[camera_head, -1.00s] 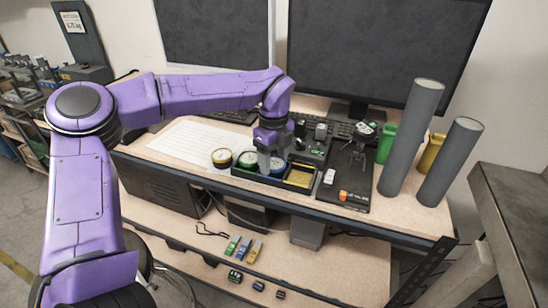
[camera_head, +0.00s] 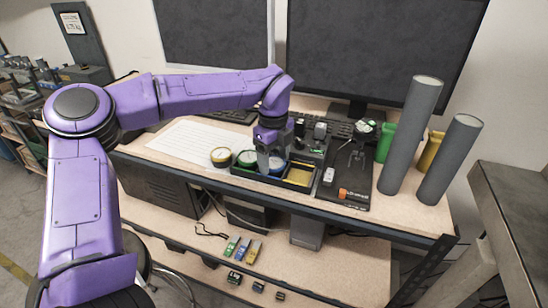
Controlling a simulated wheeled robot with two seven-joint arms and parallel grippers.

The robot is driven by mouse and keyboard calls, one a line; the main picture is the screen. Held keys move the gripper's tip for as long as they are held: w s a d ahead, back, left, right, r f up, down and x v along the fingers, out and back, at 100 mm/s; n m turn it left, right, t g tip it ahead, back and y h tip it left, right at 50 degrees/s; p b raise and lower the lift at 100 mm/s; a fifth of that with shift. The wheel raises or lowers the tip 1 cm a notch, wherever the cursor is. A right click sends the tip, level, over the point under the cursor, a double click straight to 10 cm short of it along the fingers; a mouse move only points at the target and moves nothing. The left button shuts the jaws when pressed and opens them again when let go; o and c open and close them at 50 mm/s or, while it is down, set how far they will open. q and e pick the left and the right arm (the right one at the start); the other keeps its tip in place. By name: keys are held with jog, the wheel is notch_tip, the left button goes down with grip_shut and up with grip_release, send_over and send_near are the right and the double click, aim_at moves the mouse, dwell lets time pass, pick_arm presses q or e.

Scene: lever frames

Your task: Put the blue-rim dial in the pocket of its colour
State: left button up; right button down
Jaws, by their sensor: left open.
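A black tray (camera_head: 300,186) with coloured pockets lies near the desk's front edge. The blue-rim dial (camera_head: 278,169) appears to sit in the tray's middle pocket, partly hidden by my left gripper. The pocket floor under it is hidden. A green-rim dial (camera_head: 246,158) sits in the left pocket. The yellow pocket (camera_head: 299,176) at the right is empty. A yellow-rim dial (camera_head: 221,156) lies outside the tray, to its left. My left gripper (camera_head: 265,165) points down at the middle pocket, beside or just over the blue-rim dial. It is open. My right gripper is not in view.
A keyboard (camera_head: 342,128) and monitors (camera_head: 375,50) stand behind. A dark board with small parts lies right of the tray. Two grey cylinders (camera_head: 411,135) and green and yellow cups stand farther right. White paper (camera_head: 190,143) lies to the left.

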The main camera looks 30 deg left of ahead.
aim_at(273, 162)
pick_arm(q)
notch_tip(273, 162, up, 12)
jog(key=shift+p, duration=0.35)
jog(key=shift+s+a+r, duration=0.1)
dwell(0.4)
